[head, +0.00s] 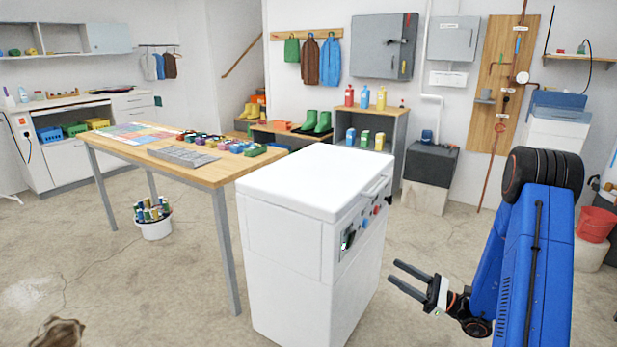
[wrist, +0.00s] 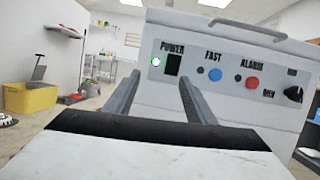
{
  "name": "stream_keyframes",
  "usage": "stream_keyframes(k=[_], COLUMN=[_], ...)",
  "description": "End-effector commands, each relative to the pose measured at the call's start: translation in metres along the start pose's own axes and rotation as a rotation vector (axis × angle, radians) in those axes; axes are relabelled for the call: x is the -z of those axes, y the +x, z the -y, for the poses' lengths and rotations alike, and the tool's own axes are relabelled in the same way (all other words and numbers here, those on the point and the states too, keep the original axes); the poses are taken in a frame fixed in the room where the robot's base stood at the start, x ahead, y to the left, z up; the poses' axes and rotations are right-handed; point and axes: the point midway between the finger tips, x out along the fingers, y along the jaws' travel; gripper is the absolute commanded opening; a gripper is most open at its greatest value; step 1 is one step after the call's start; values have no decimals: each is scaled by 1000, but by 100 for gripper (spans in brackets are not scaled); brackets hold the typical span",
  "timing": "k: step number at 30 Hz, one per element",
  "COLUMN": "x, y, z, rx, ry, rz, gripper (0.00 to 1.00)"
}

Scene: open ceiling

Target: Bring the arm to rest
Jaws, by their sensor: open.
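My gripper (head: 399,277) is open and empty in the head view, low at the right of a white machine and apart from it. In the wrist view, its two fingers (wrist: 155,88) point at the machine's control panel. The white machine (head: 300,190) has a panel marked POWER, FAST and ALARM. The panel shows a dark POWER switch (wrist: 173,64) with a lit green-white lamp (wrist: 156,62) beside it. A blue button (wrist: 215,74) and a red button (wrist: 252,83) are to the right, with a black knob (wrist: 292,93) at the far right.
A wooden table (head: 215,174) with coloured items stands left of the machine. A white bucket (head: 154,228) is under it. A red bucket (head: 597,224) stands at the far right. A yellow bin (wrist: 30,100) shows in the wrist view. The floor around my gripper is clear.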

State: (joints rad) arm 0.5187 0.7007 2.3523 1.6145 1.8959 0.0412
Motion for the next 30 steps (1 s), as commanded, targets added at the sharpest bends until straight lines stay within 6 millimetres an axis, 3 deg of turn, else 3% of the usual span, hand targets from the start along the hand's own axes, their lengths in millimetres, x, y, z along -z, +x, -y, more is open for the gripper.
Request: stream_keyframes(k=[6, 15, 22, 30], x=[-32, -64, -81, -96], y=[38, 63, 64, 48], z=[-54, -134, -191, -245], rx=[-219, -515, -730, -963], ry=[-69, -195, -318, -494], rz=[-89, -231, -349, -493], gripper=[50, 50, 50, 50])
